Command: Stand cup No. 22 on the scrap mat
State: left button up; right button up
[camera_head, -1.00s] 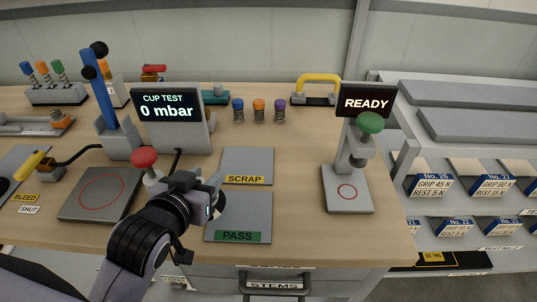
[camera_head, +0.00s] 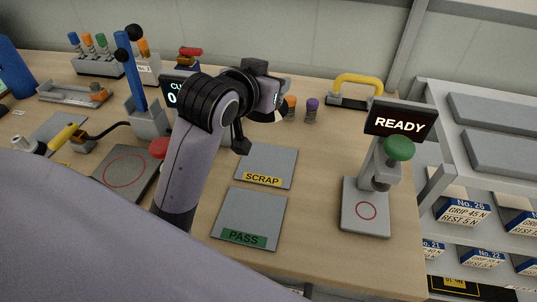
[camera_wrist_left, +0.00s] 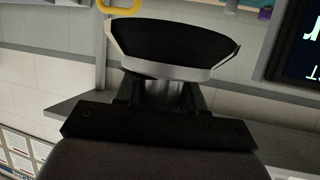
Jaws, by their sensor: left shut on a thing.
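My left gripper (camera_head: 268,97) is over the back of the bench, beyond the scrap mat. In the left wrist view it is shut on a dark, wide-mouthed cup (camera_wrist_left: 175,45) with a pale rim. No number is readable on this cup, and the gripper mostly hides it in the head view. The scrap mat (camera_head: 268,160) is a bare grey square with a yellow SCRAP label, in front of the gripper. My right gripper is not in view.
The pass mat (camera_head: 250,206) lies bare in front of the scrap mat. Orange (camera_head: 291,104) and purple (camera_head: 312,109) spring pieces stand behind. The READY press (camera_head: 366,208) stands right. The cup-test screen (camera_head: 177,88) is partly hidden by my arm.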

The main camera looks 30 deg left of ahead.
pick_arm(q)
jog(key=r, duration=0.2)
jog(key=w+r, duration=0.1)
jog(key=r, duration=0.1)
jog(key=shift+w+a+r+p, duration=0.1)
jog(key=shift+w+r+p, duration=0.1)
jog(key=shift+p, duration=0.1)
notch_tip(320, 180, down, 20)
jog(key=shift+r, duration=0.15)
jog(key=shift+s+f, duration=0.15)
jog(key=shift+f, duration=0.5)
jog(key=o, duration=1.1)
jog(key=shift+s+f, duration=0.1)
jog(key=shift+f, duration=0.1)
jog(key=shift+r, duration=0.25)
jog(key=v, duration=0.6)
jog(key=r+v, duration=0.1)
jog(key=v, duration=0.5)
jog(key=shift+w+r, duration=0.1)
jog(key=shift+w, duration=0.1)
